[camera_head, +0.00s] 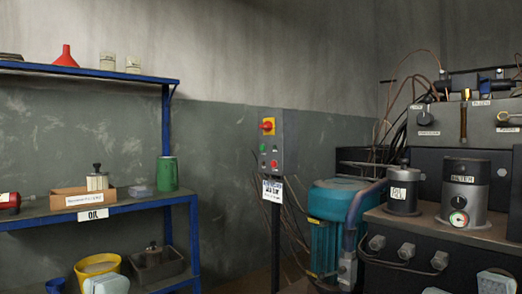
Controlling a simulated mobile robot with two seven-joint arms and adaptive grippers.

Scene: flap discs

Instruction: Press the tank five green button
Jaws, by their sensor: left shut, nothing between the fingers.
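A grey control box (270,140) stands on a dark post near the middle, against the wall. A pale grey shape at the bottom edge on the left, in front of a yellow bucket, seems to be my left gripper (105,285), shut and well apart from the box. Its fingers are not clear.
A blue shelf (70,217) with a green can (167,173) and a wooden box stands left. The yellow bucket (97,264) is low down. A teal motor (333,225) and dark machine (405,225) fill the right. Thin cables hang beside the control box.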

